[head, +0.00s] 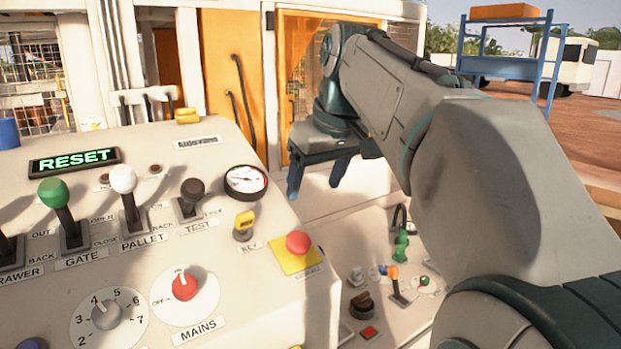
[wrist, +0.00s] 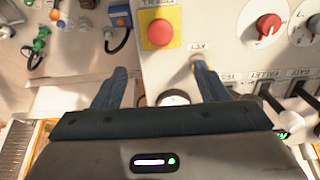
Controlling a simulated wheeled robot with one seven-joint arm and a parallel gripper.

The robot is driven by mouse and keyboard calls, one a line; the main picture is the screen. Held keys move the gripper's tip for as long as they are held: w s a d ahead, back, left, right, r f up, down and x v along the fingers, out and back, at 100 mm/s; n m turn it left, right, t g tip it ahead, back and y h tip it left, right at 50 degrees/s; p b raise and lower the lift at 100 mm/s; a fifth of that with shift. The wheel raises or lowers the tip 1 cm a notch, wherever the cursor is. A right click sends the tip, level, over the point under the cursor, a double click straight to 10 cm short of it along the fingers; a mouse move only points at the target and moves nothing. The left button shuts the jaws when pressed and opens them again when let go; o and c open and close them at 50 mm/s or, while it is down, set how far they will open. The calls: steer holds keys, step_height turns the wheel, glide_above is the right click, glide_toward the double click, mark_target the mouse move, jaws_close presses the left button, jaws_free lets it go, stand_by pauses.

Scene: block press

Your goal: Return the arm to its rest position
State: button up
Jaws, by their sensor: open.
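My gripper (head: 318,178) hangs in the air at the end of my arm, to the right of and beyond the sloped control panel (head: 225,290). Its two dark blue fingers point down and stand apart with nothing between them. In the wrist view my gripper (wrist: 160,88) is open and empty, with the panel's red button (wrist: 161,33) and the gauge (wrist: 173,98) showing beyond and between the fingers. The arm reaches in from the right side of the head view, bent at its joints.
The panel carries a lit RESET display (head: 75,160), several levers, a red MAINS knob (head: 185,286), a gauge (head: 246,182) and a red button (head: 298,242) on yellow. A lower panel (head: 345,275) with small controls lies below the arm. A blue rack (head: 545,65) stands outside at right.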

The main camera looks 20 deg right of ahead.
steer(key=shift+f, duration=0.1)
steer(key=s+f+m, duration=0.1)
steer(key=s+f, duration=0.4)
steer(key=f, duration=0.4)
steer(key=s+a+f+m+g+h, duration=0.1)
steer(key=s+f, duration=0.4)
steer(key=f, duration=0.4)
steer(key=s+f+m, duration=0.1)
steer(key=s+f, duration=0.5)
steer(key=f, duration=0.3)
steer(key=shift+a+m, duration=0.3)
steer(key=shift+c, duration=0.4)
stand_by(1.0)
